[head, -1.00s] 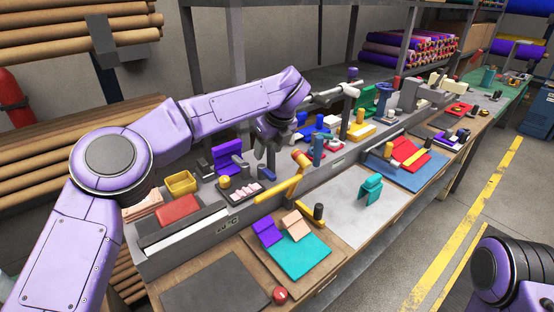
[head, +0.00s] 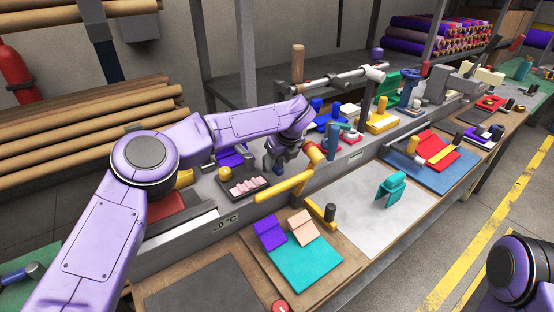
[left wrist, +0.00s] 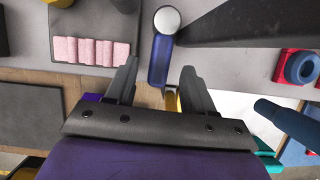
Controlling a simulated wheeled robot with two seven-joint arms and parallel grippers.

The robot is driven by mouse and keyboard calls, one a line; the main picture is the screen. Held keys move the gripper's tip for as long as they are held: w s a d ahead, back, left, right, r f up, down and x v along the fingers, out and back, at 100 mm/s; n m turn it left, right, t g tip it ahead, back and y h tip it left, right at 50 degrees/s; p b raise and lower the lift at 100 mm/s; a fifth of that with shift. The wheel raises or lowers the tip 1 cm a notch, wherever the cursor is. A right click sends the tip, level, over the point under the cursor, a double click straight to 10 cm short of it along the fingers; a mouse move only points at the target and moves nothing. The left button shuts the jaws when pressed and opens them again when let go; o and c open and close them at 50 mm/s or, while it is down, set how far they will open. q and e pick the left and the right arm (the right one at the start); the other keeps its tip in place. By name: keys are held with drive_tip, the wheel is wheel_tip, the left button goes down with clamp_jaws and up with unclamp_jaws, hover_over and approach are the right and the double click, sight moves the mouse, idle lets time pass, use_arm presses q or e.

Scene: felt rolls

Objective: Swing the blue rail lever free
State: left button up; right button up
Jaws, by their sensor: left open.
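A blue lever handle (left wrist: 160,62) with a round pale end (left wrist: 167,20) shows in the left wrist view. It lies between the two fingers of my left gripper (left wrist: 155,82), with a gap to each finger, so it is not gripped. In the head view my open left gripper (head: 278,168) points down over the grey rail (head: 325,172), just right of the tray of pink pieces. There the gripper hides the blue handle. My right gripper is out of view; only part of my right arm shows at lower right.
The pink-piece tray (head: 228,201) is on the left. The pale bench panel (head: 372,228) in front is mostly clear.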

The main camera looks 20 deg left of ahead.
use_arm(q)
drive_tip(key=shift+x, duration=1.2)
clamp_jaws()
